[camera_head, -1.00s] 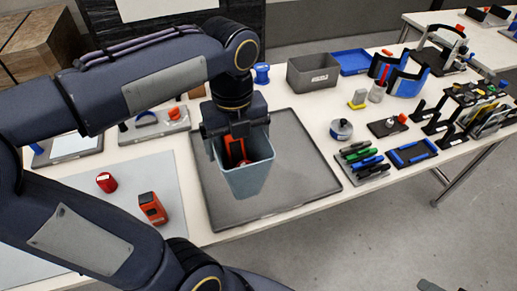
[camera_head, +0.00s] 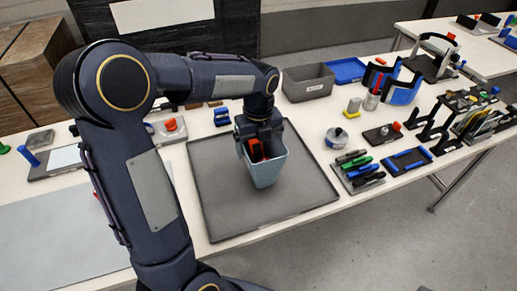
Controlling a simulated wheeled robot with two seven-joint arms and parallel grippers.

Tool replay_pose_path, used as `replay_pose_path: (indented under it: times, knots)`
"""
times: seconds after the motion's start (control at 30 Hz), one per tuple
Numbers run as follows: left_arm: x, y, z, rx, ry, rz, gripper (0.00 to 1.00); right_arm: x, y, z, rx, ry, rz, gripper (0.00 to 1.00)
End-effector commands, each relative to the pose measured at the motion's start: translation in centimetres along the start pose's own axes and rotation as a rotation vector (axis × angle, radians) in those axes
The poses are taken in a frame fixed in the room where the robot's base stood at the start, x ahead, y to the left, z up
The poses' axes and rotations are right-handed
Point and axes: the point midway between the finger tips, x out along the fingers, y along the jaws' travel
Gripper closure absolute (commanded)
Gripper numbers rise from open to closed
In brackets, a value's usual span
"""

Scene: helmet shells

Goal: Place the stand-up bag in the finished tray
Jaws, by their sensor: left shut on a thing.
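The stand-up bag (camera_head: 266,174) is a pale blue-grey, open-topped pouch, wider at the top. My left gripper (camera_head: 259,140) points down and is shut on its upper rim. The bag hangs nearly upright over the middle of the large dark grey tray (camera_head: 222,213), which has a low rim and looks otherwise empty. I cannot tell whether the bag's base touches the tray. Something orange-red shows at the bag's mouth, partly hidden by the gripper. My right gripper is out of view.
A grey labelled bin (camera_head: 308,88) and a blue tray (camera_head: 345,70) stand behind. A round tin (camera_head: 337,139), a rack of pens (camera_head: 358,172) and a blue-edged tray (camera_head: 407,161) lie to the right.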

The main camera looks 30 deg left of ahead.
Motion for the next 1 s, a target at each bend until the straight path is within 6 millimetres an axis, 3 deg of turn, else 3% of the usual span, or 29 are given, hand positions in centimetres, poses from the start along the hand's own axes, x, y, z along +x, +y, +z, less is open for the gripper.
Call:
replay_pose_path:
  times: [0.13, 0.53, 0.57, 0.63, 0.87, 1.0]
  knots:
    - [1.7, 0.1, -0.1, 0.001, 0.000, 0.001, 0.32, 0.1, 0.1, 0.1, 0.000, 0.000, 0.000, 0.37]
    - [2.2, 0.0, -0.1, 0.000, 0.000, -0.001, 0.32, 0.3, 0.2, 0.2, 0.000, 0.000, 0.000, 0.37]
    - [2.3, 0.0, -0.1, 0.000, 0.000, -0.001, 0.09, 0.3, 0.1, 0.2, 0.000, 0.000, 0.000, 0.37]
    - [2.2, 0.0, -0.1, 0.000, 0.000, -0.001, 0.00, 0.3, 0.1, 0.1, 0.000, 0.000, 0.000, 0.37]
    - [2.1, 0.0, -0.1, 0.000, 0.000, -0.001, 0.00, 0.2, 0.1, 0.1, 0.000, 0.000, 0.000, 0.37]
    - [1.1, 0.0, 0.0, 0.000, -0.002, -0.003, 0.00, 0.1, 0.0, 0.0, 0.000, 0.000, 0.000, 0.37]
